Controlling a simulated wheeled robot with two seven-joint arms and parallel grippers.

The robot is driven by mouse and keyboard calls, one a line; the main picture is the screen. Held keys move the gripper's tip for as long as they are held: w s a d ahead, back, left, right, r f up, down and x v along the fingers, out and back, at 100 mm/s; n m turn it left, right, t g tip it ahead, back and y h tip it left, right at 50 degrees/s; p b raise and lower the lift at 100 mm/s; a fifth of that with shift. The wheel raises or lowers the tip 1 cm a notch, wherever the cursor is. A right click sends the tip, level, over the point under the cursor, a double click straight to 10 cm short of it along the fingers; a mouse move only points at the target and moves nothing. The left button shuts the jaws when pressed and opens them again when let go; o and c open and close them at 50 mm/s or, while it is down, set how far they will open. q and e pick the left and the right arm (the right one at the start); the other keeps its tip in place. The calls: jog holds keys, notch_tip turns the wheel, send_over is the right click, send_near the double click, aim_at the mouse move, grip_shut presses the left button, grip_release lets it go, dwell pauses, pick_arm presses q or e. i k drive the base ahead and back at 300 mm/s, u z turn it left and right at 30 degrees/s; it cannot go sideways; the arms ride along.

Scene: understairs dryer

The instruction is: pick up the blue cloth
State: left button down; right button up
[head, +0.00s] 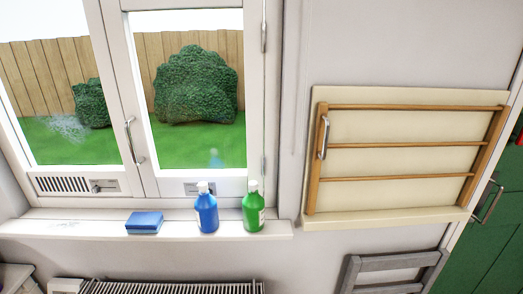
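A folded blue cloth (145,222) lies flat on the white windowsill (90,228), left of two bottles. The nearest one to it is a blue bottle (206,210) with a white cap, standing upright with a small gap between them. Neither of my grippers shows in the head view, so I cannot see where they are or what state they are in.
A green bottle (253,208) stands right of the blue one. Below the sill is a radiator (175,287). A wall-mounted wooden drying rack (400,145) hangs at right, above a grey chair back (395,268). A green cupboard (500,215) stands far right. The sill's left part is clear.

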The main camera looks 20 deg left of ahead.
aim_at(151, 222)
jog(key=u, duration=1)
